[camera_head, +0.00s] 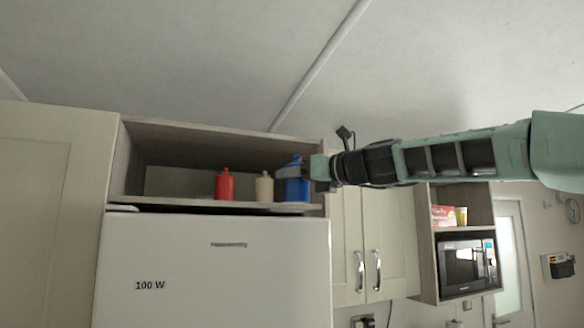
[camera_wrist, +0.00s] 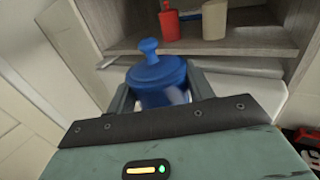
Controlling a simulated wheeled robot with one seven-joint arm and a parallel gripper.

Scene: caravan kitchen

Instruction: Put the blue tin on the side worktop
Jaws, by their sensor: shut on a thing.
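The blue tin (camera_head: 294,189) has a knobbed lid and is at the right end of the open shelf above the fridge in the head view. My gripper (camera_head: 300,172) reaches it from the right and is shut on it. In the wrist view the blue tin (camera_wrist: 158,80) is between the two fingers of my gripper (camera_wrist: 160,92), with the shelf's front edge beyond it. Its lower part is hidden by the gripper body. I cannot tell if it still touches the shelf. The side worktop is not recognisable in either view.
Below is the white fridge (camera_head: 215,265). Cupboard doors (camera_head: 350,250) and a microwave (camera_head: 465,266) are to the right.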

